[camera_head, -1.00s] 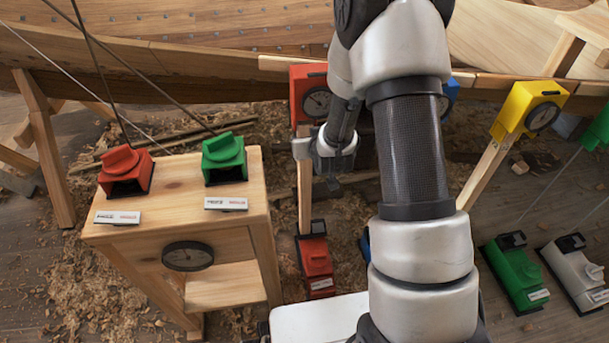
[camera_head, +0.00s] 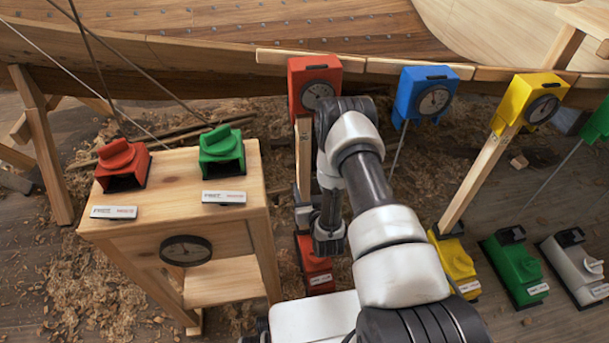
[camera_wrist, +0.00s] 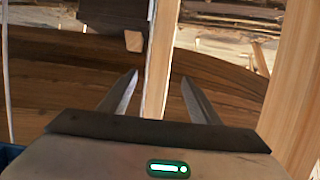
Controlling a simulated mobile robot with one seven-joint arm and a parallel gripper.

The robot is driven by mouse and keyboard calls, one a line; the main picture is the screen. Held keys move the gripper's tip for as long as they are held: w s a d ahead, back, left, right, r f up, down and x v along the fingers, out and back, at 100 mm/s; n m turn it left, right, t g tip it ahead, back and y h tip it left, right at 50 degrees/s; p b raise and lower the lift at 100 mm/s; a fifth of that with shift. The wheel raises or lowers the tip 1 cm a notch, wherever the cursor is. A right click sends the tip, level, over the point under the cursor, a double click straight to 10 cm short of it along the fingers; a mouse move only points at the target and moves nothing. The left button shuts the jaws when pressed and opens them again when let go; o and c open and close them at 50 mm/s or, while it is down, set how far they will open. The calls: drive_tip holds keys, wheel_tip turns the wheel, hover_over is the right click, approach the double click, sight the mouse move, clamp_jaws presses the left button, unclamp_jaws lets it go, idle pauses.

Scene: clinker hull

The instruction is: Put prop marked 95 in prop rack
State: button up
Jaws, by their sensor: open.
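Wooden and thin props stand under the hull with coloured gauge heads: a red head (camera_head: 315,85), a blue head (camera_head: 425,92) and a yellow head (camera_head: 530,103). No number 95 is legible, so I cannot tell which prop carries it. My gripper (camera_wrist: 158,80) is open in the wrist view. A pale wooden post (camera_wrist: 160,55) shows between its fingertips; whether it touches them is unclear. In the head view, my gripper end (camera_head: 302,212) is low beside the wooden post (camera_head: 303,160) under the red head. I cannot identify a prop rack for certain.
A wooden stand (camera_head: 228,240) at left bears a red block (camera_head: 122,167) and a green block (camera_head: 221,155), with labels and a dial. Red (camera_head: 316,270), yellow (camera_head: 455,262), green (camera_head: 515,268) and grey feet (camera_head: 575,262) stand on the shaving-strewn floor. The hull (camera_head: 190,60) overhangs behind.

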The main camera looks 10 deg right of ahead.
sight(304, 171)
drive_tip(key=b+x, duration=0.3)
drive_tip(key=x, duration=0.9)
drive_tip(key=shift+c, duration=0.4)
clamp_jaws()
drive_tip(key=shift+w+r, duration=0.1)
drive_tip(key=shift+w, duration=0.05)
drive_tip(key=shift+r, duration=0.45)
